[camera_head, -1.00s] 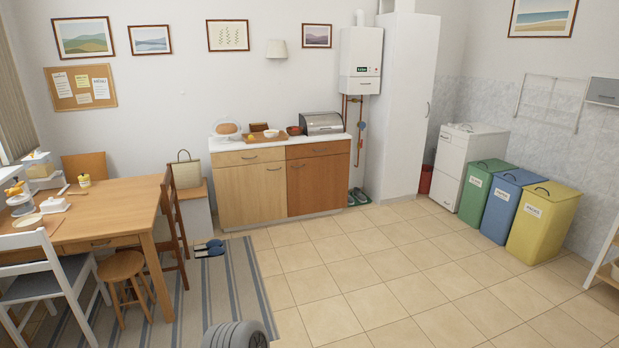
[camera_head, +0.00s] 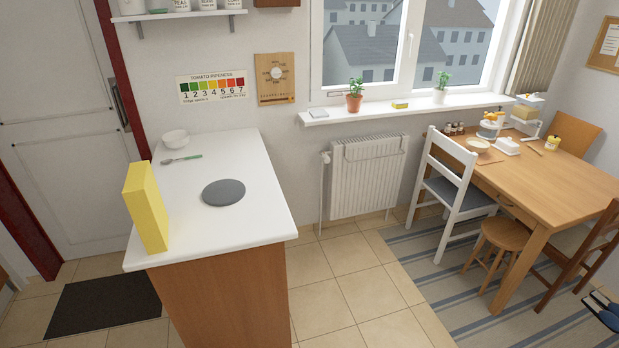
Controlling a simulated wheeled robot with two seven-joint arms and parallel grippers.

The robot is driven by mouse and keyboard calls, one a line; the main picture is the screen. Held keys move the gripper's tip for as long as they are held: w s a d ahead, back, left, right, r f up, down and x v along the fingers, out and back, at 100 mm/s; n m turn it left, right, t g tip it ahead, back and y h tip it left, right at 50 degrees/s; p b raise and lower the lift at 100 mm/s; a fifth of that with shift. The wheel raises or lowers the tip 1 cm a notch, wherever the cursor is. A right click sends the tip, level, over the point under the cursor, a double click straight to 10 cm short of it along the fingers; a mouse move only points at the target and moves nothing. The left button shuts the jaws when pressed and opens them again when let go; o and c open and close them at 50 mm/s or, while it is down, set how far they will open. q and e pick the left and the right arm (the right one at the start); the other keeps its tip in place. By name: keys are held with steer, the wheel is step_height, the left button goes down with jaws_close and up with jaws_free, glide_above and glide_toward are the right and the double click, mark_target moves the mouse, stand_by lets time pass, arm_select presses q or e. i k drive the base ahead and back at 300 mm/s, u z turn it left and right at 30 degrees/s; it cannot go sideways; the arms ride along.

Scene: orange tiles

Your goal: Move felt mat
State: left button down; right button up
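A round dark grey mat (camera_head: 224,192), which looks like the felt mat, lies flat on the white top of a counter (camera_head: 246,225) with wooden sides. Nothing stands on the mat. It lies toward the right side of the counter top.
A tall yellow box (camera_head: 147,208) stands at the counter's front left. A radiator (camera_head: 368,178), white chair (camera_head: 450,192) and wooden table (camera_head: 560,183) stand to the right. Tiled floor lies between.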

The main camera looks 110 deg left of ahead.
mark_target(226, 192)
steer(key=u, duration=3.65)
